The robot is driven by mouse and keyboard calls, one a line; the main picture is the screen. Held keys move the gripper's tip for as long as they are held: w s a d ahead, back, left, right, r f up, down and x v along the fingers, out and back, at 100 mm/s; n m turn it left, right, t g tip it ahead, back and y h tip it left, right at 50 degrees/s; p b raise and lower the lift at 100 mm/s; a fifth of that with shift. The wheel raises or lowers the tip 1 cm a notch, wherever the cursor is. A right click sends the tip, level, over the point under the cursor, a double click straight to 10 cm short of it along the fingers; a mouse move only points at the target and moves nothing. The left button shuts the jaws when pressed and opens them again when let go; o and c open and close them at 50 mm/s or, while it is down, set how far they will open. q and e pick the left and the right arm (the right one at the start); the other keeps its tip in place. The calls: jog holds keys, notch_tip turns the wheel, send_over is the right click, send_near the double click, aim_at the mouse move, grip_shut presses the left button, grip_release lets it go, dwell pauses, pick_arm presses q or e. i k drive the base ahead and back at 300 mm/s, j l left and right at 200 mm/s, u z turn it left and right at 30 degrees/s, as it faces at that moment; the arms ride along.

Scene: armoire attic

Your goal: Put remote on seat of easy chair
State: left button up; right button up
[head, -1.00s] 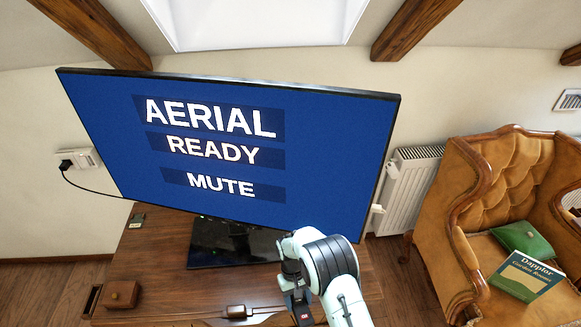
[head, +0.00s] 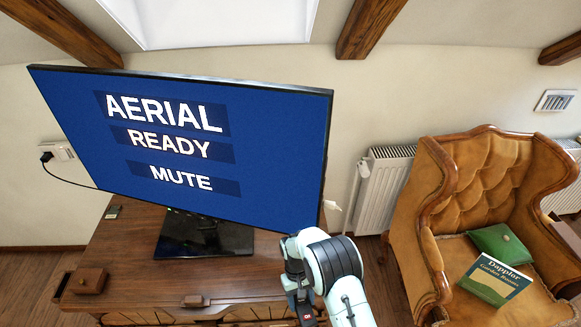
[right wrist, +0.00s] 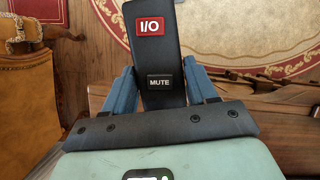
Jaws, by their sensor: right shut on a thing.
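The remote (right wrist: 156,60) is a dark slab with a red I/O button and a MUTE button, seen in the right wrist view. My right gripper (right wrist: 163,88) is shut on it, one blue finger on each side. The easy chair (head: 440,170) is tan, tufted leather with a wooden frame, to the right of the gripper. Its seat (head: 452,250) holds a green cushion (head: 500,244) and a book (head: 494,279). My left gripper is not in view.
A large TV (head: 180,150) stands on the wooden cabinet (head: 135,240), left of my right arm. A small wooden box (head: 89,281) sits on the cabinet. A radiator (head: 385,190) is on the wall behind. A patterned rug (right wrist: 235,30) covers floor in the wrist view.

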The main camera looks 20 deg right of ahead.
aim_at(525, 292)
jog(key=k+l, duration=0.15)
jog(key=l, duration=0.3)
jog(key=k+l, duration=0.2)
jog(key=l, duration=0.3)
jog(key=k+l, duration=0.15)
jog(key=l, duration=0.3)
jog(key=k+l, duration=0.15)
jog(key=l, duration=0.35)
jog(key=k+l, duration=0.15)
jog(key=l, duration=0.3)
jog(key=k+l, duration=0.2)
jog(key=l, duration=0.25)
jog(key=k+l+u, duration=0.1)
jog(key=l, duration=0.4)
jog(key=k+l, duration=0.25)
jog(key=l, duration=0.75)
jog(key=i, duration=0.3)
